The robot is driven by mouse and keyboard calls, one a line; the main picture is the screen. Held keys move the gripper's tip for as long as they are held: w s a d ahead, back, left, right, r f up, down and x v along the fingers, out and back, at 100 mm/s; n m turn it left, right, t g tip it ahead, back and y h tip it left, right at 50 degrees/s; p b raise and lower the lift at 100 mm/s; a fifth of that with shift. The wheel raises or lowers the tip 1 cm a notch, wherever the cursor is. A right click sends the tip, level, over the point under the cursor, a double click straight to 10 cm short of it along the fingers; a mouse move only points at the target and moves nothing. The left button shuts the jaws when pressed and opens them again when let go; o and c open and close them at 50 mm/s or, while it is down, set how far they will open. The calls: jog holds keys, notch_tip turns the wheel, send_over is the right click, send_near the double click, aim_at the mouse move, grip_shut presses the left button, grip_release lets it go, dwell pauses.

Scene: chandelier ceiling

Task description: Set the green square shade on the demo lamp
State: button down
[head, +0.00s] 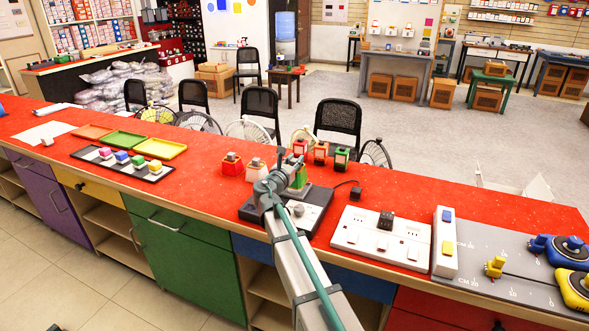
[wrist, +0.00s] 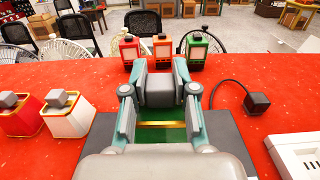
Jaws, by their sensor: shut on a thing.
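My gripper (wrist: 160,82) is shut on the grey knob on top of the green square shade (wrist: 152,136), whose face carries a gold stripe. In the head view the green shade (head: 299,184) shows partly behind my gripper, above the dark demo lamp base (head: 318,209). The base (wrist: 228,146) also shows on both sides of the shade in the wrist view. My gripper hides the shade's bottom edge, so I cannot tell whether it rests on the base or hangs just above it.
A red shade (head: 231,168) and a white shade (head: 256,172) stand left of the lamp. Red, orange and green lanterns (head: 321,153) stand behind it. A black plug (wrist: 258,103) on a cord and a white socket panel (head: 382,235) lie to the right.

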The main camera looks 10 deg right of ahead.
jog(key=shift+w+f, duration=0.1)
jog(key=shift+f, duration=1.5)
jog(key=shift+f, duration=0.1)
jog(key=c, duration=0.9)
grip_release()
jog(key=shift+r, duration=0.2)
jog(key=b+v, duration=0.1)
jog(key=v, duration=1)
jog(key=shift+a+f, duration=0.1)
jog(key=shift+f, duration=0.05)
jog(key=shift+s+a, duration=0.2)
jog(key=shift+s, duration=0.25)
